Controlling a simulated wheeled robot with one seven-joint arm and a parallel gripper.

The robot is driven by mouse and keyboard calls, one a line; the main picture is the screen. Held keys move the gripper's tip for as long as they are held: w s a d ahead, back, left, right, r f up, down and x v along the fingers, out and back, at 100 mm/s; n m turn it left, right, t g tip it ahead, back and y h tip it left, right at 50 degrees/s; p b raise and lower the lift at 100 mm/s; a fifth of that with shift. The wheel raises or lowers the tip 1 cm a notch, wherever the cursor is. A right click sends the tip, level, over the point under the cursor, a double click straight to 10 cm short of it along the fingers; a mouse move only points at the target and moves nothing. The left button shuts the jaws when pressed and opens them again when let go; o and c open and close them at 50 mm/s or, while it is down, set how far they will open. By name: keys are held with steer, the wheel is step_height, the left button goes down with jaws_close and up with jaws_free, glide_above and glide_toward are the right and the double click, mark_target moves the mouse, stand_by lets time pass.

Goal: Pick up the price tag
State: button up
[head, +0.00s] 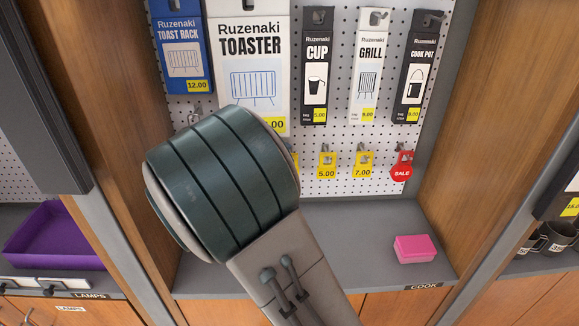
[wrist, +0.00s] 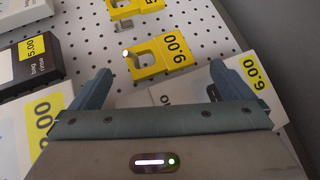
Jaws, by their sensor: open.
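Yellow price tags hang on hooks on the white pegboard. In the head view one tag reads 5.00 (head: 327,166), one reads 7.00 (head: 363,164), and a red one reads SALE (head: 401,172). In the wrist view a yellow tag reading 9.00 (wrist: 170,50) hangs on a hook just beyond my fingertips, apart from them. Another yellow tag (wrist: 124,8) is cut off at the top. My gripper (wrist: 160,83) is open, with nothing held between its fingers. In the head view my arm hides the gripper and part of the tag row.
Boxed goods hang close by: a black box marked 5.00 (wrist: 25,62) and a white box marked 6.00 (wrist: 200,90) partly behind my right finger. Below the pegboard, a grey shelf (head: 345,245) holds a pink box (head: 415,249). Wooden side panels (head: 497,110) flank the bay.

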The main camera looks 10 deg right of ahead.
steer(key=x, duration=0.1)
steer(key=p+x, duration=0.1)
steer(key=x, duration=0.3)
steer(key=shift+s+d+p, duration=0.1)
steer(key=shift+s+p, duration=0.2)
steer(key=c, duration=0.9)
steer(key=shift+c, duration=0.2)
steer(key=shift+r, duration=0.15)
steer(key=shift+r+b, duration=0.4)
steer(key=shift+r, duration=0.05)
steer(key=s+a+b, duration=0.1)
steer(key=s+b, duration=0.1)
steer(key=s, duration=0.7)
steer(key=s+a+b, duration=0.2)
steer(key=s, duration=0.6)
steer(key=shift+s+a+r, duration=0.2)
steer(key=shift+s+a, duration=0.1)
steer(key=shift+s, duration=0.1)
